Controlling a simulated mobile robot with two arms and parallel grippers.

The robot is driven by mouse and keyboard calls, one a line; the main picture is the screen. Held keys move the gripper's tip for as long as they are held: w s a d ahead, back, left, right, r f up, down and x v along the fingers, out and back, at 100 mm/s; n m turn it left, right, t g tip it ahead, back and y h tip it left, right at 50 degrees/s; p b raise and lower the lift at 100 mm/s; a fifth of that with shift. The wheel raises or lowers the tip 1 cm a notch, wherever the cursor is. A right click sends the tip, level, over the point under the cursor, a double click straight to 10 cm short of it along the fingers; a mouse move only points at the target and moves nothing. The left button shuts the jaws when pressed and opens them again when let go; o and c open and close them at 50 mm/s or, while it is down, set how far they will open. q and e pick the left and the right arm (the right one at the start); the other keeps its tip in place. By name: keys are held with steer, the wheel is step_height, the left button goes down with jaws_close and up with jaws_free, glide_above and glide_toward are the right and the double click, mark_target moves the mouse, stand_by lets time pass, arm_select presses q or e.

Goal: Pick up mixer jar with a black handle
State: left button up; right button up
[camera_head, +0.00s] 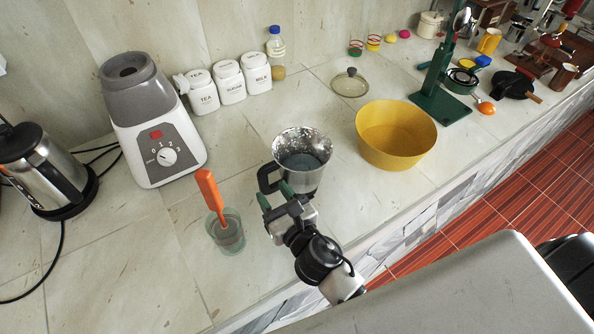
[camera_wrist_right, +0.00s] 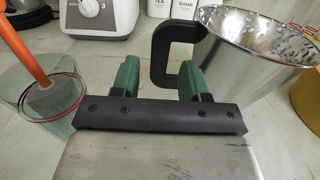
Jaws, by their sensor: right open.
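The mixer jar (camera_head: 305,160) is a shiny metal vessel standing upright on the stone counter, open at the top. Its black handle (camera_head: 266,178) is on its left side. In the right wrist view the jar (camera_wrist_right: 250,55) is at the upper right, and its handle (camera_wrist_right: 163,52) extends left in front of my fingers. My right gripper (camera_head: 275,194) is open at the handle, with green fingertips. In the wrist view the right gripper (camera_wrist_right: 160,80) has its fingers apart, with the lower part of the handle near the right finger; contact is unclear. My left gripper is not in view.
A glass (camera_head: 228,236) with an orange spatula (camera_head: 209,190) stands close left of my right gripper. A yellow bowl (camera_head: 395,135) is right of the jar. The mixer base (camera_head: 155,125) and white canisters (camera_head: 229,82) stand behind. The counter's front edge is near.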

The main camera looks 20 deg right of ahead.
mark_target(266, 185)
steer(key=w, duration=0.3)
steer(key=w+a+f, duration=0.1)
steer(key=w, duration=0.1)
steer(key=shift+p, duration=0.35)
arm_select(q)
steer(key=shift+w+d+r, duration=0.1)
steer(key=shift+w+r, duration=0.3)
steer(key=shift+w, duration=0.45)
arm_select(e)
steer(key=shift+s, duration=0.1)
steer(key=shift+c, duration=0.4)
steer(key=c, duration=0.7)
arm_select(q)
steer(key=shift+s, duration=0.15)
arm_select(e)
jaws_close()
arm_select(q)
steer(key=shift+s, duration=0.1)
arm_select(e)
steer(key=shift+r, duration=0.15)
